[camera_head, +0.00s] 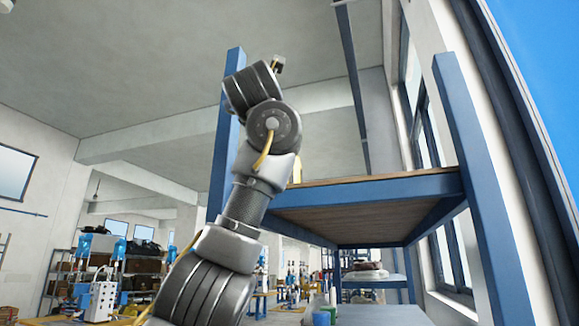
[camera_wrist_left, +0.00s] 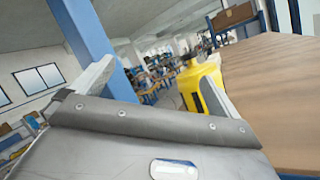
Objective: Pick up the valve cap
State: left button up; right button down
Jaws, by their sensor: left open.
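A yellow object (camera_wrist_left: 197,84), which looks like the valve cap, stands on the wooden shelf at its left edge in the left wrist view. A sliver of yellow (camera_head: 297,168) shows beside my arm at the shelf in the head view; the arm hides the rest. My left gripper (camera_wrist_left: 152,88) is open, its fingers wide apart, with nothing held. The right finger overlaps the yellow object's lower right side in the picture; I cannot tell if they touch. In the head view only a small tip of the left gripper (camera_head: 278,64) shows above the arm. My right gripper is out of view.
The blue-framed rack (camera_head: 385,186) has a wooden upper shelf and tall blue posts (camera_head: 223,140) near my arm. The wooden surface on the right (camera_wrist_left: 275,90) is clear. A lower shelf holds cups (camera_head: 322,318).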

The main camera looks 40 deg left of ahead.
pick_arm(q)
jog(key=w+f+n+g+h, duration=0.1)
jog(key=w+f+n+h, duration=0.1)
jog(key=w+f+n, duration=0.15)
jog(key=n+g+h+p, duration=0.1)
jog(key=n+h+p, duration=0.15)
jog(key=p, duration=0.75)
send_over(296, 176)
jog(key=a, duration=0.4)
jog(key=f, duration=0.1)
jog(key=shift+s+a+f, duration=0.1)
jog(key=shift+s, duration=0.15)
jog(key=shift+s+d, duration=0.15)
jog(key=shift+d, duration=0.05)
jog(key=c, duration=0.7)
jog(key=shift+c, duration=0.5)
